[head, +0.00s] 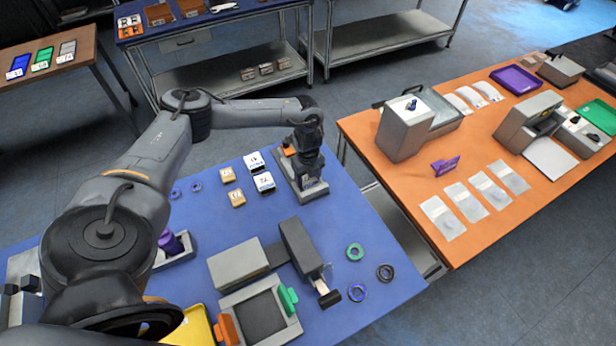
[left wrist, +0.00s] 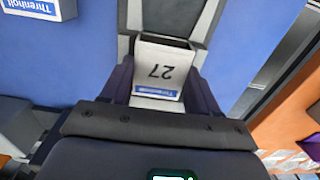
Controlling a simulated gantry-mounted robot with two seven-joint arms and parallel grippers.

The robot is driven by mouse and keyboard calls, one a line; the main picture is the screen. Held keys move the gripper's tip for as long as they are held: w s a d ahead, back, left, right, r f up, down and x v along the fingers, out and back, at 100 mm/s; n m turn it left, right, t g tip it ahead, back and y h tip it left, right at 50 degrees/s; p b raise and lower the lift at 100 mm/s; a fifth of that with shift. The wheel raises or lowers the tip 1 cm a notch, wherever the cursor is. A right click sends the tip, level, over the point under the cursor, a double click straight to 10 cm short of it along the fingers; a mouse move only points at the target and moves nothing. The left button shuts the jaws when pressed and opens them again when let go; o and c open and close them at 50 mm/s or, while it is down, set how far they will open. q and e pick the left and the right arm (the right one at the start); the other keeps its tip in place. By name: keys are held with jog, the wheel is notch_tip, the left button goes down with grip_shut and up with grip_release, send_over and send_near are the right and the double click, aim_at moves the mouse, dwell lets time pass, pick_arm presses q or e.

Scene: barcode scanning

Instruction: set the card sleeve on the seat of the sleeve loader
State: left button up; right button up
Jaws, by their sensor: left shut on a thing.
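The card sleeve (left wrist: 160,70) is white with a blue band and an upside-down "27" in the left wrist view. It sits between the fingers of my left gripper (left wrist: 158,85), which is shut on it. In the head view my left gripper (head: 308,180) points down over the grey sleeve loader (head: 282,172) at the back right of the blue table, and mostly hides the sleeve. The loader's grey body (left wrist: 128,15) shows around and beyond the sleeve in the wrist view. I cannot tell whether the sleeve touches the seat. My right gripper is not in view.
White boxes (head: 264,182) and tan boxes (head: 237,198) stand left of the loader on the blue table (head: 330,225). A grey machine (head: 297,246) and several rings (head: 355,252) lie nearer. An orange table (head: 400,190) stands to the right across a gap.

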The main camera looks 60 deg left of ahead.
aim_at(308, 180)
pick_arm(q)
jog(key=shift+f, duration=0.1)
jog(key=o, duration=1.1)
jog(key=shift+r, duration=0.3)
notch_tip(308, 180, up, 12)
jog(key=p, duration=0.2)
jog(key=shift+f, duration=0.2)
